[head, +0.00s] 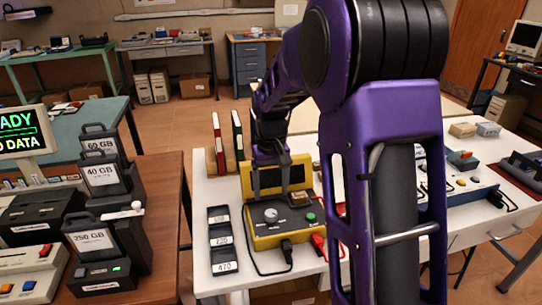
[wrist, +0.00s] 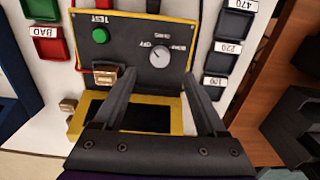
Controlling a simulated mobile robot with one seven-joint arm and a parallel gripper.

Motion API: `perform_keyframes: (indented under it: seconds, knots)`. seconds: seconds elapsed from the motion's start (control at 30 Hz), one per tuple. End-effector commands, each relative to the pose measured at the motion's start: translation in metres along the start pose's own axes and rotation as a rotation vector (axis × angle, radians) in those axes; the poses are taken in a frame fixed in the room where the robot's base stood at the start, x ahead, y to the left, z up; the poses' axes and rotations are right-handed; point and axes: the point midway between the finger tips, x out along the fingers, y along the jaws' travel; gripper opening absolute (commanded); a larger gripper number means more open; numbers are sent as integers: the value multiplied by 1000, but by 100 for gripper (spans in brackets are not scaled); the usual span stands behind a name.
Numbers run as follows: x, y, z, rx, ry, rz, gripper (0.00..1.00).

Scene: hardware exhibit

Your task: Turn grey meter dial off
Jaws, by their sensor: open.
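The grey meter dial (head: 271,214) is a round knob on the dark face of a yellow meter box (head: 262,240). In the wrist view the dial (wrist: 160,56) has printed words around it, one reading OFF, with others too small to read surely. My gripper (wrist: 158,75) is open, its two dark fingers over the meter face. The dial shows beyond the fingertips, between their lines, and appears untouched. A green button (wrist: 100,36) labelled TEST sits beside the dial.
A dark tray (head: 222,240) with labelled compartments lies left of the meter. Binders (head: 219,148) stand behind. Black cartridges (head: 100,240) fill the left table.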

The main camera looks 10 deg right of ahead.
Motion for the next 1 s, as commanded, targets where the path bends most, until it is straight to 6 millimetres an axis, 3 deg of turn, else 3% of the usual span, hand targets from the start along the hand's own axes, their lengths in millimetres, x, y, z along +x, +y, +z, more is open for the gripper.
perform_keyframes:
  seconds: [0.03, 0.2, 0.4, 0.6, 1.0]
  knots:
    - [-16, 0, -1, 0, 6, 0, 74]
    - [-56, 0, -1, 0, 5, 0, 74]
    - [-89, 0, -1, 0, 3, 0, 74]
    - [-101, 0, 0, 0, 1, 0, 74]
    - [-106, 0, -5, 15, 28, -2, 74]
